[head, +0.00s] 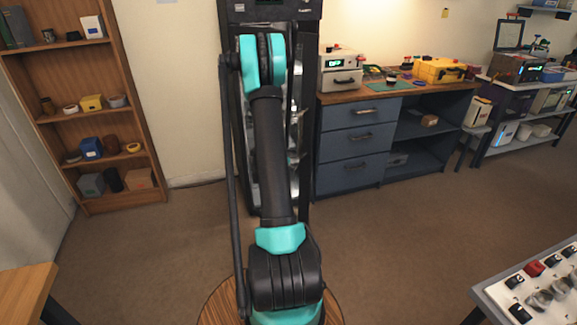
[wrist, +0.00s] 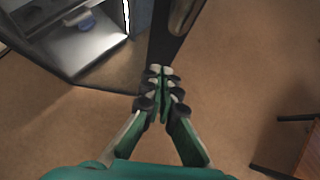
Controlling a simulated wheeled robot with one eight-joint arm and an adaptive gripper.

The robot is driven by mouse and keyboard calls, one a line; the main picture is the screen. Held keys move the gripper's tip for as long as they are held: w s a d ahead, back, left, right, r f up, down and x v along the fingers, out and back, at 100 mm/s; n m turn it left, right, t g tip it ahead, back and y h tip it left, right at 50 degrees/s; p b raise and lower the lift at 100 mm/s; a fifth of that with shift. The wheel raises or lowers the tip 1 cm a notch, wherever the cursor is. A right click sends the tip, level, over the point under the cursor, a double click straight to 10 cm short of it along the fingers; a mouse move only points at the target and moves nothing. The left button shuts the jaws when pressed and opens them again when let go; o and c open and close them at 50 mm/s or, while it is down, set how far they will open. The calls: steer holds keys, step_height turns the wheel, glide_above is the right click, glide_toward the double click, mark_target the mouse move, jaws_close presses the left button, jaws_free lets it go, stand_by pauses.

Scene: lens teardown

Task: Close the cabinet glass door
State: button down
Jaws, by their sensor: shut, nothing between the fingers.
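The tall black cabinet (head: 262,14) stands against the back wall in the head view, largely hidden behind my arm. Its glass door (head: 233,190) appears as a narrow dark frame left of my arm, swung out toward me and seen nearly edge-on. In the wrist view, the open cabinet interior (wrist: 95,55) shows at the upper left. A dark upright door frame (wrist: 168,45) with a metal handle (wrist: 183,14) is just beyond my fingertips. My gripper (wrist: 161,82) is shut and empty; I cannot tell whether it touches the frame. The head view hides it.
A wooden shelf (head: 82,87) with small items stands left. A blue drawer bench (head: 358,150) stands close to the cabinet's right. A control panel table (head: 480,292) is at lower right, and a wooden table (head: 25,290) at lower left. The brown floor between is clear.

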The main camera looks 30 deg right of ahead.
mark_target(303, 166)
steer(key=d+f, duration=0.1)
steer(key=w+d+f, duration=0.1)
steer(key=d, duration=0.1)
steer(key=w+d+f, duration=0.1)
steer(key=d, duration=0.1)
steer(key=shift+w+d, duration=0.1)
steer(key=shift+d, duration=0.05)
steer(key=shift+w+d+r, duration=0.1)
steer(key=shift+w+d, duration=0.15)
steer(key=shift+d, duration=0.3)
